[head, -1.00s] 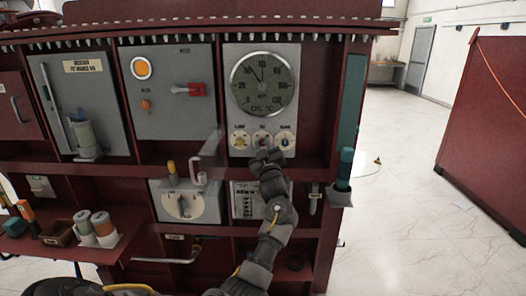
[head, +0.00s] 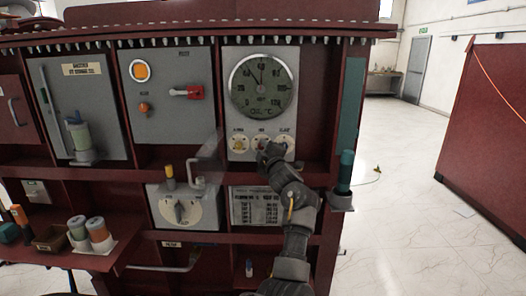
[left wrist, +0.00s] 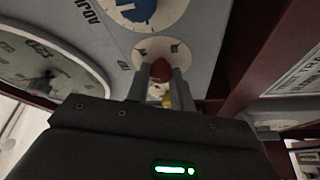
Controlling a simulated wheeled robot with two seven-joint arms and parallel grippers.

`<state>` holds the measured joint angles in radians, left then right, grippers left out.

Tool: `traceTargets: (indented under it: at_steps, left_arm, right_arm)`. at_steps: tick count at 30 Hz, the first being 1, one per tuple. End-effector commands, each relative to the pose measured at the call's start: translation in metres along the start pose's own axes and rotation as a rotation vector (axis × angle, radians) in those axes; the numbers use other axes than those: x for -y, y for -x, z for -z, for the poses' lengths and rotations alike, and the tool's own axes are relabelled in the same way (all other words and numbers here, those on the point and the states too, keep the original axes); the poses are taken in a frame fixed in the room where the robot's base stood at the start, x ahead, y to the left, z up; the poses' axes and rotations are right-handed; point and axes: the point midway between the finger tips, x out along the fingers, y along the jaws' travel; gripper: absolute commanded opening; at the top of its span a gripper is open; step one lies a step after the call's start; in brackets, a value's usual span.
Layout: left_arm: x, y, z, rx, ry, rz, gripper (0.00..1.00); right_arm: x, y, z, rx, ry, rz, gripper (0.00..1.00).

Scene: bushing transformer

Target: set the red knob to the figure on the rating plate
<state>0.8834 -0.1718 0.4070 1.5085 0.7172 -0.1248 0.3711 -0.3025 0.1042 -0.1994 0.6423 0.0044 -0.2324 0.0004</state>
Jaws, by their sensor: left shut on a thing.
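The red knob (head: 262,141) is the middle one of three small knobs under the round dial gauge (head: 262,86). In the left wrist view the red knob (left wrist: 160,70) sits between my fingertips, over a pale round scale. My left gripper (head: 268,152) is shut on it; it also shows in the left wrist view (left wrist: 160,84). The knob's pointer and the scale figures are too small or covered to read. A plate with rows of print (head: 257,208), likely the rating plate, is below the gauge panel; its figures are not legible. My right gripper is not in view.
A yellow knob (head: 239,144) and a blue knob (head: 284,144) flank the red one closely. A grey box with a dial (head: 182,211) is lower left. A teal cylinder (head: 345,170) stands at the cabinet's right edge.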

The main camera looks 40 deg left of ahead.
Motion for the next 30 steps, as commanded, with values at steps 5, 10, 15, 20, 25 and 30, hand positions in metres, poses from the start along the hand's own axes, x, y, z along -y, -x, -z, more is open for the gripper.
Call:
traceTargets:
  at_steps: [5, 10, 15, 20, 25, 30]
  left_arm:
    - [-0.0006, -0.0001, -0.0002, 0.002, 0.014, 0.005, 0.0]
    - [-0.0008, -0.0001, -0.0001, 0.002, 0.015, 0.005, 0.0]
    - [-0.0008, -0.0001, -0.0001, 0.002, 0.015, 0.005, 0.0]
    - [-0.0006, -0.0002, 0.0001, 0.001, 0.014, 0.005, 0.44]
    - [-0.0003, -0.0002, 0.0003, 0.001, 0.014, 0.005, 0.45]
    - [0.0004, 0.0035, -0.0004, 0.001, 0.014, 0.005, 0.45]
  right_arm:
    - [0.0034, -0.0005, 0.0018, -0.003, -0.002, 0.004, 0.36]
    - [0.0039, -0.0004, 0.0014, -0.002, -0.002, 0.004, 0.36]
    - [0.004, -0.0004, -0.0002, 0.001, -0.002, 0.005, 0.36]
    - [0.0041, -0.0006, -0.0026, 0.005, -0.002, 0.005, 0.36]
    - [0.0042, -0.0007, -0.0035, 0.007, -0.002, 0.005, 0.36]
    - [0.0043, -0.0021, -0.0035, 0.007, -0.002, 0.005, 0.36]
